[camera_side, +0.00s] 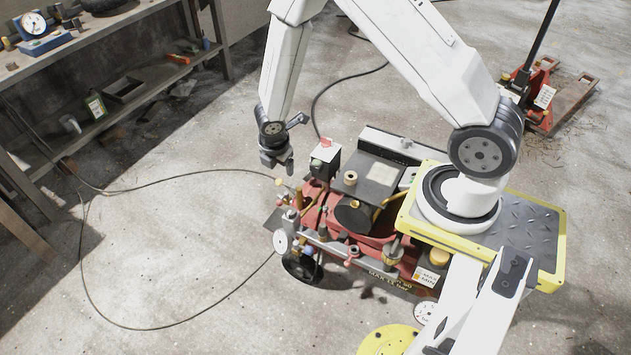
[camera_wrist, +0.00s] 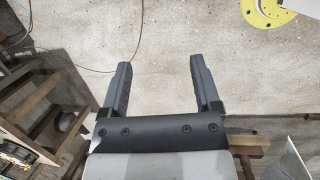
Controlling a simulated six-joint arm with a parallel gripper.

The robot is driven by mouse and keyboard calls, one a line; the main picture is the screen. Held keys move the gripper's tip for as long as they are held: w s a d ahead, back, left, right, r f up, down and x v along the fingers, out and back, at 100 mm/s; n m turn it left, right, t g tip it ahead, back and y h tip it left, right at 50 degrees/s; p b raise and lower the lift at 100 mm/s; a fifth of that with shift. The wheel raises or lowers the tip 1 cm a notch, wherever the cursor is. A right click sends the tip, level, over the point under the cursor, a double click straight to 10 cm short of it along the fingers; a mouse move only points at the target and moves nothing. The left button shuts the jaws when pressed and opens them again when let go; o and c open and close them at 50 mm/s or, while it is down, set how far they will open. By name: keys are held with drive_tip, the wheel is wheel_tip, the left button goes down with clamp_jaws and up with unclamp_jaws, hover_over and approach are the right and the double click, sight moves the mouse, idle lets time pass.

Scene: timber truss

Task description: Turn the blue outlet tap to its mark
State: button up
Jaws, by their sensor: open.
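My gripper (camera_side: 278,163) hangs above and to the left of a red machine (camera_side: 376,245), clear of its fittings. In the wrist view my gripper (camera_wrist: 160,64) is open, with bare floor between its two dark fingers and nothing held. The machine's left end carries a cluster of small metal and brass fittings (camera_side: 291,214) and a white round dial (camera_side: 281,241).
A workbench (camera_side: 100,40) with a gauge (camera_side: 36,28) stands at the upper left. A black cable (camera_side: 90,250) loops over the floor. A yellow-edged plate (camera_side: 530,235) carries my base. A red pallet truck (camera_side: 550,100) stands at the upper right. The floor left of the machine is mostly clear.

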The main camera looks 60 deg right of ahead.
wheel_tip(320, 180, down, 15)
drive_tip(key=d+n, duration=0.1)
drive_tip(key=n, duration=0.9)
drive_tip(key=n+g, duration=0.1)
drive_tip(key=n, duration=1)
hover_over(308, 249)
drive_tip(key=a, duration=0.1)
drive_tip(key=s+a+f+x, duration=0.1)
drive_tip(key=a+x, duration=0.2)
drive_tip(key=x, duration=1.3)
drive_tip(key=shift+a+r, duration=0.3)
drive_tip(key=shift+r, duration=0.05)
drive_tip(key=shift+x, duration=3.75)
drive_tip(key=shift+w+a+f, duration=0.1)
drive_tip(key=shift+w, duration=0.05)
clamp_jaws()
